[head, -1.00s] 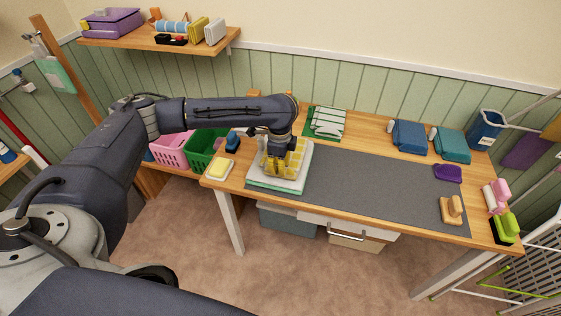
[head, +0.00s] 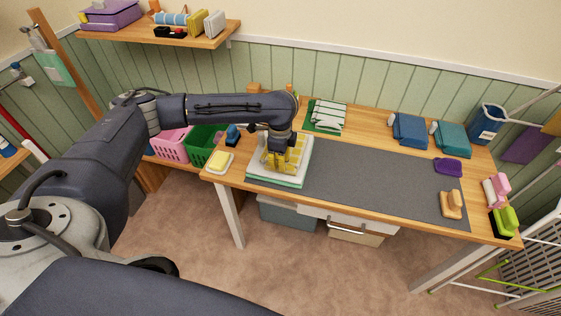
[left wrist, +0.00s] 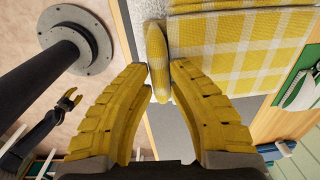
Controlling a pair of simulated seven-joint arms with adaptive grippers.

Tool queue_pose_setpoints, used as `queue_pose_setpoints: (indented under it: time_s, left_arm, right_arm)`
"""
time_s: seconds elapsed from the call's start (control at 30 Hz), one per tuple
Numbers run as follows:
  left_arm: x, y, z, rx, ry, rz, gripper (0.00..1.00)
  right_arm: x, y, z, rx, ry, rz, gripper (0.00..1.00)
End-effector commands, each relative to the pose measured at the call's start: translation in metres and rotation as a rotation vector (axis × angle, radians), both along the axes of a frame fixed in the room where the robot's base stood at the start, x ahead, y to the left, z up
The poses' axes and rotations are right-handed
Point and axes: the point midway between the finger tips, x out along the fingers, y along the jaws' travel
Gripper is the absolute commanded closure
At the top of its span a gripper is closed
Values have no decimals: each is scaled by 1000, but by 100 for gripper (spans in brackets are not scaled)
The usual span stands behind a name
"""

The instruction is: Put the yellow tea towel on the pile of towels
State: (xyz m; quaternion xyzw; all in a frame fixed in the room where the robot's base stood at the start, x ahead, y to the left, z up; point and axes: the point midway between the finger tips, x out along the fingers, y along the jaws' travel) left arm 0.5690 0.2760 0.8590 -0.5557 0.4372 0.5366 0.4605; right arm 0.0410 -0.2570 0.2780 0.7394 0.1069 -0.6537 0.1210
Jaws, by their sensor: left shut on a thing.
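The yellow tea towel (head: 296,158) is checked yellow and white. It lies folded over the top of the pile of towels (head: 262,177), which shows white and green edges. My left gripper (head: 284,163) is over the pile. In the left wrist view its yellow fingers (left wrist: 159,75) are shut on a raised edge of the yellow tea towel (left wrist: 240,50), and the rest lies flat beside them. The towel's underside is hidden. My right gripper (left wrist: 70,100) shows small at the left of the wrist view, its fingers apart, away from the pile.
A yellow-topped sponge or block (head: 219,162) lies left of the pile. A grey mat (head: 375,180) extends to the right, mostly clear. A green rack with white pieces (head: 326,116) stands behind. Blue and teal folded items (head: 409,130) are at the back right.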

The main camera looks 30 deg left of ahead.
Motion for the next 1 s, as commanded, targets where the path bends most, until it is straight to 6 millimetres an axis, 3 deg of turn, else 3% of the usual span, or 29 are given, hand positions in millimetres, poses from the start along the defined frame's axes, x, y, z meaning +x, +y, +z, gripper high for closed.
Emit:
queue_pose_setpoints:
  time_s: [0.37, 0.4, 0.6, 1.0]
  left_arm:
    - [0, 0, -4, 0, 0, 0, 100]
    - [0, 0, -4, 0, 0, 0, 78]
    - [0, 0, -4, 0, 0, 0, 56]
    - [1, 0, 7, -1, -2, 0, 56]
  right_arm:
    - [0, 0, 0, 0, 0, 0, 59]
    - [0, 0, 0, 0, 0, 0, 59]
    - [0, 0, 0, 0, 0, 0, 59]
    - [0, 0, 0, 0, 0, 0, 59]
